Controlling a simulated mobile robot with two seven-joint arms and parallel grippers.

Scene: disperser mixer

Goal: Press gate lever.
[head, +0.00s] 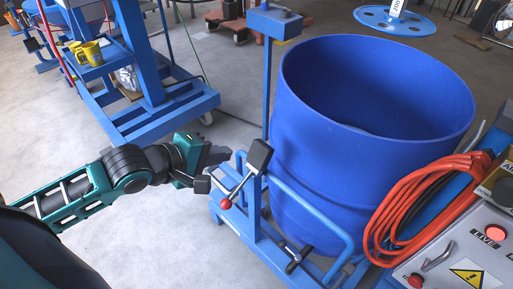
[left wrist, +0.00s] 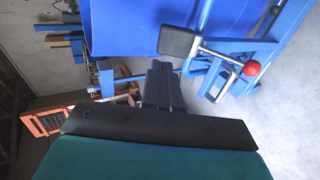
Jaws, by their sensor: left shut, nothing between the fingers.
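The lever is a bent metal rod with a red ball (head: 225,204) and a black block (head: 259,155), mounted on the blue frame beside the big blue drum. The left wrist view also shows its red ball (left wrist: 252,67) and its black block (left wrist: 178,42). My left gripper (head: 218,155) is shut and empty, just left of the black block in the head view. In the left wrist view its closed fingers (left wrist: 162,85) point towards the drum, just below the block. I cannot tell whether they touch it. My right gripper is not in view.
The open blue drum (head: 300,140) stands right behind the lever. A black T-shaped handle (head: 298,259) sits lower on the frame. A control panel (head: 465,250) with orange cable (head: 405,205) is at right. A blue stand (head: 150,120) is at left, with clear floor between.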

